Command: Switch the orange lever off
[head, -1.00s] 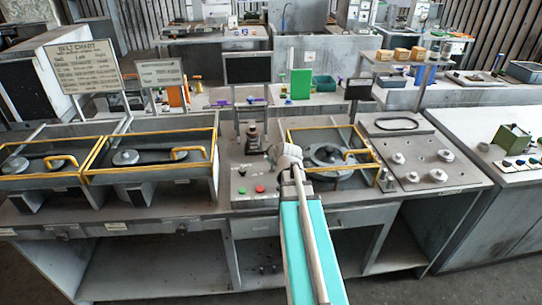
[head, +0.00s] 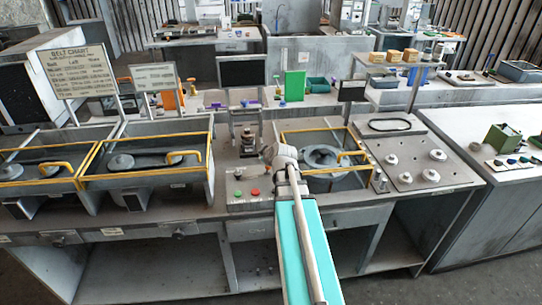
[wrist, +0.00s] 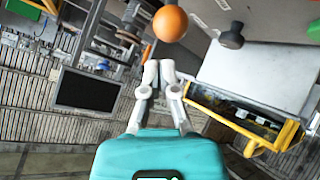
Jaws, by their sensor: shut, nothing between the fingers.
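An orange ball knob (wrist: 170,23), which looks like the lever's end, shows at the top of the wrist view. Its stem and its on or off position cannot be made out. My gripper (wrist: 158,66) is shut and empty, with its pale fingertips just below the knob in the picture and a visible gap between them. In the head view my teal arm reaches over the workbench (head: 238,205). There my fingers and the orange knob cannot be made out; my arm may hide them.
A dark knob (wrist: 232,36) stands right of the orange one. A yellow-edged guard (wrist: 255,118) is close on the right. In the head view, green (head: 238,194) and red (head: 255,192) buttons lie left of my arm. A dark screen (head: 242,71) stands behind.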

